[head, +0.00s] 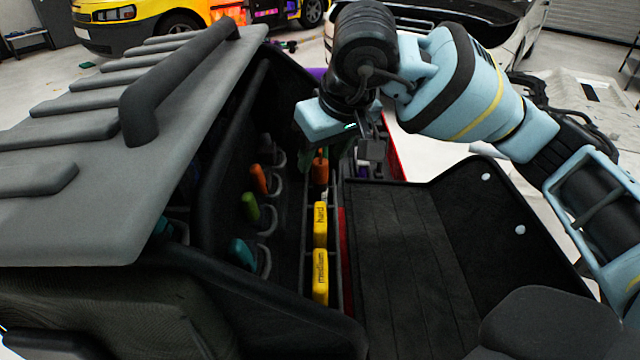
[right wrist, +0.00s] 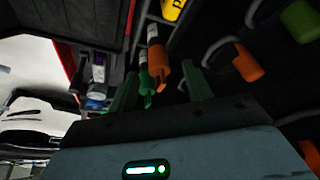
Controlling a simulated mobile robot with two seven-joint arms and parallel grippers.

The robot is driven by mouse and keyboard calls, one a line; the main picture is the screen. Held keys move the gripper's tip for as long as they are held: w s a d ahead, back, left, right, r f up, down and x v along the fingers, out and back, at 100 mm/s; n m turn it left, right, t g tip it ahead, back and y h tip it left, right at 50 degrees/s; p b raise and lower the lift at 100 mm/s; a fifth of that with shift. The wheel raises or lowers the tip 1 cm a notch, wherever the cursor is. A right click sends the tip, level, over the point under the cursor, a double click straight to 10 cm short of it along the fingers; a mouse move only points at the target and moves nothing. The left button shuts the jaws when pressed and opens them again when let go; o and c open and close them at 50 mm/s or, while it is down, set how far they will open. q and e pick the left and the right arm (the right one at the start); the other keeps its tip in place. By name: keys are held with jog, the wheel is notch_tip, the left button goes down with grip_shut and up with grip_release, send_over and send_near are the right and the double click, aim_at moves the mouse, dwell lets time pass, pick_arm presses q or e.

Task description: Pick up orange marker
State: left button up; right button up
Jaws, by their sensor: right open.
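The orange marker (head: 320,168) stands in a narrow black side pocket of the cart, below my right gripper (head: 322,150) in the head view. In the right wrist view, the orange marker (right wrist: 161,72) shows between the two green fingers of my right gripper (right wrist: 159,82), with a green marker (right wrist: 144,76) beside it. The right gripper is open and the fingers are apart. I cannot tell how deep the marker lies between the fingertips. The gripper body partly hides the marker's top in the head view. My left gripper is not in view.
Yellow squeegees marked "hard" (head: 320,224) and "medium" (head: 320,274) sit in the same row of pockets. Looped tools with orange (head: 258,180), green (head: 250,206) and teal (head: 243,251) ends hang on the left inner wall. A grey ribbed lid (head: 110,110) stands left.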

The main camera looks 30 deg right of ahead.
aim_at(320, 182)
jog(key=x, duration=0.5)
jog(key=shift+c, duration=0.2)
jog(key=c, duration=1)
